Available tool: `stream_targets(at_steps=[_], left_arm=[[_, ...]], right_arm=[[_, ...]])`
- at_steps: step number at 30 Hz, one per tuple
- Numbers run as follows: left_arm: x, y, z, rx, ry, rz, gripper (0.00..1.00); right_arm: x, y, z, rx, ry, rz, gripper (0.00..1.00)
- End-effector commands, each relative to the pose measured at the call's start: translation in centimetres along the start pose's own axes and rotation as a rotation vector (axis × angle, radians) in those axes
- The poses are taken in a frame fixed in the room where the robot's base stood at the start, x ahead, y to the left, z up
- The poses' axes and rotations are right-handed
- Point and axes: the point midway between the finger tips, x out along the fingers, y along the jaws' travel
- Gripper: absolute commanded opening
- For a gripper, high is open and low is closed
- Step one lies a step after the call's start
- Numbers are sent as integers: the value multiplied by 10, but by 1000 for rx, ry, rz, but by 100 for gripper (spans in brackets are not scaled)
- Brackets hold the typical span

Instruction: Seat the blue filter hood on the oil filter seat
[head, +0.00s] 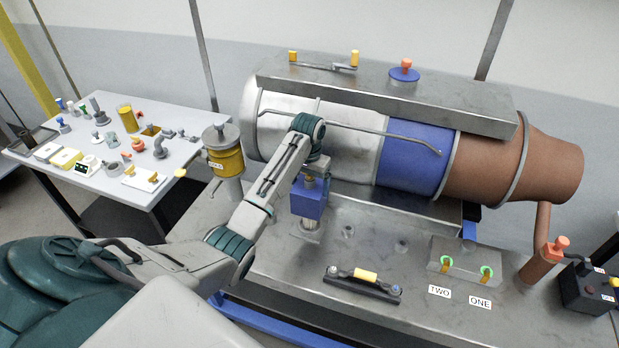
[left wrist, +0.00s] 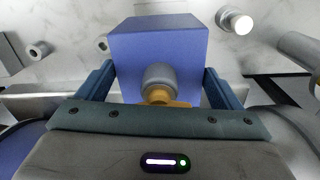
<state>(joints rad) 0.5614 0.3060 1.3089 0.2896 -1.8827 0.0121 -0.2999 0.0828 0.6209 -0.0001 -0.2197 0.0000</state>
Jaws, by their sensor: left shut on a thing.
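The blue filter hood (head: 308,202) is a box-shaped block over the bench, in front of the grey engine body. My left gripper (head: 313,178) is above it and shut on its top. In the left wrist view, the hood (left wrist: 157,42) sits between the two fingers of the left gripper (left wrist: 160,88), with a grey knob and yellow part on its near face. A short silver cylinder (head: 308,229), apparently the oil filter seat, shows directly below the hood. I cannot tell whether the hood touches it or is fully down. My right gripper is not in view.
The engine's blue band (head: 414,158) and brown cone (head: 515,165) lie behind. A yellow-handled black bar (head: 363,283) and a block with green rings (head: 466,260) are on the bench. A yellow canister (head: 225,158) stands left; a side table (head: 190,122) holds several small parts.

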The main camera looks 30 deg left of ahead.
Motion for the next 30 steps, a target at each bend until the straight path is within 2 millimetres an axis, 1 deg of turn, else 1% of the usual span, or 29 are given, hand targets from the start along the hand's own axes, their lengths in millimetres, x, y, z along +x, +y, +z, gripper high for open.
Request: stream_targets(at_steps=[3, 30], left_arm=[[11, 0, 0, 0, 0, 0, 67], [81, -2, 0, 0, 0, 0, 67]], right_arm=[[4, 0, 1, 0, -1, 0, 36], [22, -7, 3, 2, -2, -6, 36]])
